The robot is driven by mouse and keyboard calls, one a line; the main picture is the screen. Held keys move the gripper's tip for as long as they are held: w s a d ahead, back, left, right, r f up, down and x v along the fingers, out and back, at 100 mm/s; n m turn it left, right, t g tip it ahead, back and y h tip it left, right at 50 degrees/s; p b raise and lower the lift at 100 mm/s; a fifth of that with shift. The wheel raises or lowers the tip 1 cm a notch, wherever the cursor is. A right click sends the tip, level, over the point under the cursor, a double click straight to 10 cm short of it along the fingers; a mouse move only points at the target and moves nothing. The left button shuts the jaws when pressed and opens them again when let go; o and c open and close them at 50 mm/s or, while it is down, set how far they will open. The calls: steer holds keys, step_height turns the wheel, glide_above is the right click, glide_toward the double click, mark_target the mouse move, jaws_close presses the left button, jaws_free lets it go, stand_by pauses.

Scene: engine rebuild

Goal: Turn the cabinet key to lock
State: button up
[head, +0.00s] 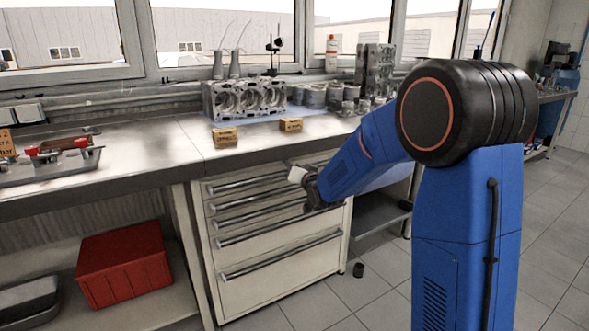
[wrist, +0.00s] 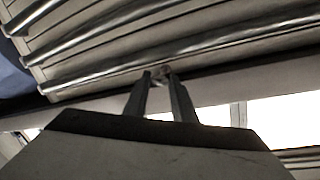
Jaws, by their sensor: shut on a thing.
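The cabinet (head: 283,248) is a cream drawer unit with long metal handles, standing under the workbench; its drawers all look closed. In the wrist view its drawer fronts (wrist: 110,45) run slanted across the top. My gripper (wrist: 157,80) points at the cabinet front, with its two fingers close together. A small greyish piece, taken to be the key (wrist: 161,72), shows between the fingertips, and the gripper is shut on it. The fingers cover most of it, so its turn angle cannot be told. In the head view my arm hides the fingertips and the key.
The metal workbench (head: 150,160) runs above the cabinet and holds an engine block (head: 243,99) and small cardboard boxes (head: 224,137). A red bin (head: 125,264) sits on the low shelf at left. A small dark cylinder (head: 358,270) stands on the floor right of the cabinet.

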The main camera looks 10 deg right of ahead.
steer(key=m, duration=0.3)
steer(key=m+g+y, duration=0.1)
steer(key=m, duration=0.3)
steer(key=m+y, duration=0.1)
steer(key=m, duration=0.3)
steer(key=shift+d+g, duration=0.25)
steer(key=shift+g, duration=0.15)
stand_by(0.4)
steer(key=o, duration=1.1)
steer(key=shift+c, duration=0.2)
steer(key=v, duration=1.7)
steer(key=shift+d, duration=0.35)
